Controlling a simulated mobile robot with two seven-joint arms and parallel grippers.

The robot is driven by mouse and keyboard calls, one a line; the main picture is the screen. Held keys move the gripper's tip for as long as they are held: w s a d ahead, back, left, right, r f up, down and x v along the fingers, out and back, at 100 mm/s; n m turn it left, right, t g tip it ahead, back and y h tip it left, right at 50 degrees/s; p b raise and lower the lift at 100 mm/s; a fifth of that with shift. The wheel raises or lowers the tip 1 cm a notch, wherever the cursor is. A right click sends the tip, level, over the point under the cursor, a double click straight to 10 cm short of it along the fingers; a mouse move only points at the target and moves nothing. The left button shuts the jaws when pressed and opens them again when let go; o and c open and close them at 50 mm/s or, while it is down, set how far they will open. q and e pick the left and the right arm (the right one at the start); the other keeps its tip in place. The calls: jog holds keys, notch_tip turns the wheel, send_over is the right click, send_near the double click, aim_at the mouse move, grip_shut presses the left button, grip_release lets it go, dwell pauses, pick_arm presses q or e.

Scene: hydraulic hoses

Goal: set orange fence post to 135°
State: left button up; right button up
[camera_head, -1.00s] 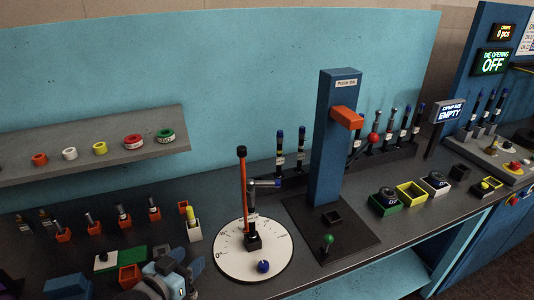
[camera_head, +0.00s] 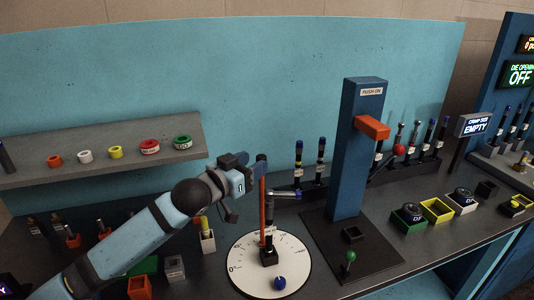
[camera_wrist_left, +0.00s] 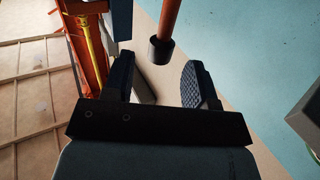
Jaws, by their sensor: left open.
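The orange fence post (camera_head: 263,212) stands upright with a black cap on the white dial (camera_head: 247,275), which has degree marks along its edge and 0° at its left. My left gripper (camera_head: 243,160) is open and empty, just left of the post's capped top. In the left wrist view, the orange post (camera_wrist_left: 170,15) with its dark cap shows ahead of the spread fingers of my left gripper (camera_wrist_left: 157,72), apart from them. My right gripper is not in view.
A blue tower (camera_head: 361,150) with an orange arm stands right of the dial. A blue knob (camera_head: 280,283) sits on the dial's front. A shelf (camera_head: 100,163) with coloured rings is behind my left arm. Several dark upright fittings stand along the back.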

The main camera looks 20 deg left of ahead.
pick_arm(q)
jog(key=x, duration=0.5)
jog(key=shift+w+d, duration=0.1)
jog(key=shift+w, duration=0.15)
jog(key=shift+p, duration=0.3)
grip_shut()
